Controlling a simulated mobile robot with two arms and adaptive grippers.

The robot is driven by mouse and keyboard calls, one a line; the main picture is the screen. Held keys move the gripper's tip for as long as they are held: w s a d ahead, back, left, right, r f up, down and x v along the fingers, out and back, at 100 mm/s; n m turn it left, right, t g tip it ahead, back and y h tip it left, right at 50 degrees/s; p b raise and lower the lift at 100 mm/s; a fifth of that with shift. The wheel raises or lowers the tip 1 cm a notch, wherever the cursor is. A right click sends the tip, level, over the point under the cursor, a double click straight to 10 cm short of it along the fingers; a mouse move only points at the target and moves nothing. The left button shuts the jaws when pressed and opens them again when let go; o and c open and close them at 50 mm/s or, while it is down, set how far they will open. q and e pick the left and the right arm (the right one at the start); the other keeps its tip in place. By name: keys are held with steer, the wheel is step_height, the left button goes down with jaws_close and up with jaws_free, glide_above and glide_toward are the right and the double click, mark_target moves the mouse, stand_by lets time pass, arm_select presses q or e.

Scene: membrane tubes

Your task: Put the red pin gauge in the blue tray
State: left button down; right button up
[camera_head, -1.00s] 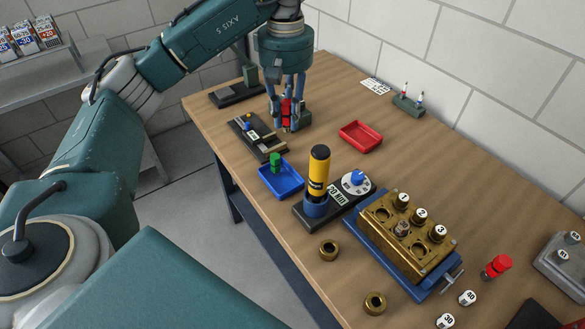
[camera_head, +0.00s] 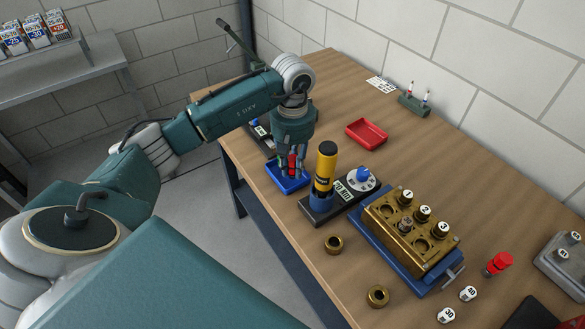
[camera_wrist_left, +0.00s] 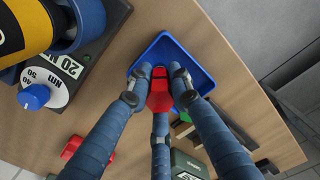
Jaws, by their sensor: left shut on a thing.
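The red pin gauge (camera_head: 292,163) is gripped between the fingers of my left gripper (camera_head: 291,172). In the left wrist view the gauge (camera_wrist_left: 160,94) sits between the blue fingers (camera_wrist_left: 157,82). The blue tray (camera_head: 287,188) is directly below the gripper in the head view. In the left wrist view the blue tray (camera_wrist_left: 203,62) lies behind the fingertips and the gauge overlaps its near part. I cannot tell whether the gauge touches the tray floor. The gripper hides part of the tray's inside. My right gripper is not in view.
A yellow and black torque driver (camera_head: 326,162) stands upright on a base close to the right of the tray. A dark gauge stand (camera_head: 262,137) lies behind it. A red tray (camera_head: 367,133) sits farther back. A brass block (camera_head: 410,233) is in a blue vise at the right.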

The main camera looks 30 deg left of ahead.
mark_target(292, 157)
arm_select(q)
steer(key=shift+f, duration=0.95)
steer(key=c, duration=2)
jaws_free()
steer(key=shift+f, duration=0.1)
steer(key=shift+o, duration=0.8)
steer(key=shift+r, duration=0.3)
step_height(292, 157, up, 11)
steer(key=b, duration=0.2)
steer(key=shift+f+b, duration=0.2)
steer(key=shift+b, duration=0.2)
steer(key=shift+r, duration=0.65)
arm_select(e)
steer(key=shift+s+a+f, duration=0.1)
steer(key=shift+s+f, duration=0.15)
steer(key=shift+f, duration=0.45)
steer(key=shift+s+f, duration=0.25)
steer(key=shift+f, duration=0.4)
